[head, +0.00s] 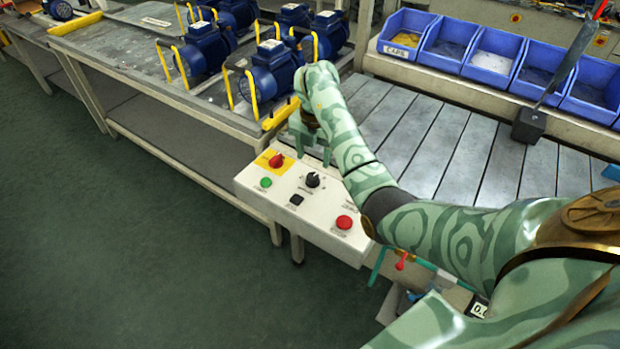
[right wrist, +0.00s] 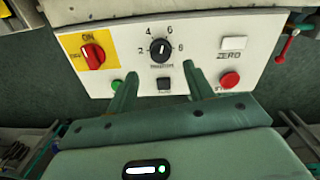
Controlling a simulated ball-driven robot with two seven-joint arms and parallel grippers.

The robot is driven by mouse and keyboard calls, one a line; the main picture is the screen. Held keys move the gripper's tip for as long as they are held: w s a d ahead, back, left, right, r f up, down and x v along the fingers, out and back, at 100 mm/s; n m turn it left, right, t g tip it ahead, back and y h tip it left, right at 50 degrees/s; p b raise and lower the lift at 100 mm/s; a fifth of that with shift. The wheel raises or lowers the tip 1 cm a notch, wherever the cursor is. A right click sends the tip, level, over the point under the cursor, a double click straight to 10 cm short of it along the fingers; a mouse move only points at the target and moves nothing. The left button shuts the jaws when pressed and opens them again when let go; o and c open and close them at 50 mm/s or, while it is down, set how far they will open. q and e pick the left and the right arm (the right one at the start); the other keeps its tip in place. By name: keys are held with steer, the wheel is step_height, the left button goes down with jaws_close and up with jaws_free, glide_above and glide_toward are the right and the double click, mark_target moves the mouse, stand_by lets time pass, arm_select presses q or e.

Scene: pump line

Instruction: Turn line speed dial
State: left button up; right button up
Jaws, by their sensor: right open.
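The line speed dial is a black knob (right wrist: 161,50) with numbers around it on a white control panel (head: 327,218). It also shows in the head view (head: 313,180). In the right wrist view its white mark points up, between 4 and 6. My right gripper (right wrist: 156,76) is open, its two green fingers apart on either side below the dial in the picture, with nothing between them that I can see held. In the head view the right gripper (head: 311,142) is above the panel's far edge. My left gripper is not in view.
The panel also bears a red switch on yellow (right wrist: 94,56), a green button (head: 266,182), a black button (head: 296,199) and a red button (head: 344,222). Blue pumps (head: 276,75) stand on the bench behind. Blue bins (head: 447,42) line the back right.

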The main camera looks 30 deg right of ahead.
mark_target(313, 176)
step_height(313, 176, down, 7)
steer(key=b, duration=0.2)
steer(key=shift+r+b, duration=0.1)
steer(key=shift+b, duration=0.2)
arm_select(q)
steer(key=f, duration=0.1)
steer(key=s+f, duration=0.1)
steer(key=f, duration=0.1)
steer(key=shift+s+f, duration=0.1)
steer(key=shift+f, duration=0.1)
arm_select(e)
steer(key=c, duration=1)
